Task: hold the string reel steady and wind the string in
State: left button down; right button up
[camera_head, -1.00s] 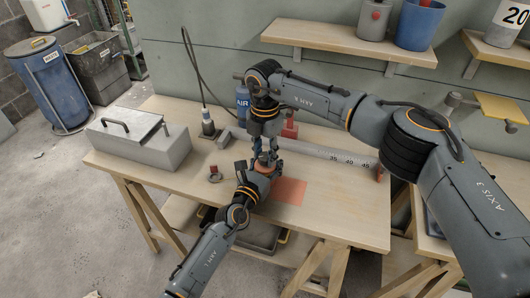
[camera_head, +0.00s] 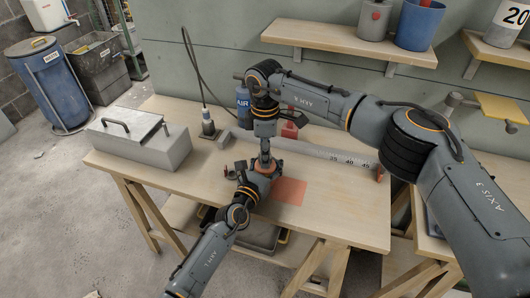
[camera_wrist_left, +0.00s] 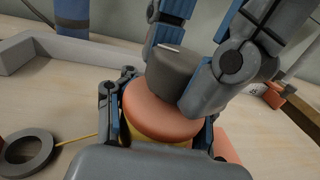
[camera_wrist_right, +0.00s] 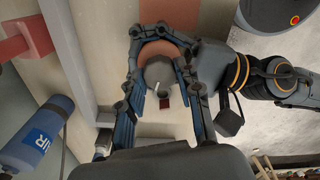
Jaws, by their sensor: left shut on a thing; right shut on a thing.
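The string reel stands on the workbench and shows in the left wrist view as an orange disc (camera_wrist_left: 150,112) with a grey knob (camera_wrist_left: 172,75) on top. A sliver of yellow shows below the disc. My left gripper (camera_head: 258,180) is shut around the reel's body from the front. My right gripper (camera_head: 265,150) points down from above and is shut on the knob, also seen in the right wrist view (camera_wrist_right: 157,74). The yellow string (camera_wrist_left: 76,140) runs left from the reel to a grey ring (camera_wrist_left: 48,147) lying on the bench.
A grey toolbox (camera_head: 145,148) stands on the bench's left. A long ruler (camera_head: 325,153) lies behind the reel. An orange-red patch (camera_head: 290,191) marks the bench right of the reel; bench beyond is clear.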

jog(key=shift+m, duration=0.4)
jog(key=o, duration=1.2)
jog(key=shift+c, duration=0.2)
jog(key=shift+r, duration=0.1)
notch_tip(320, 180, up, 12)
pick_arm(q)
jog(key=shift+c, duration=2.2)
grip_release()
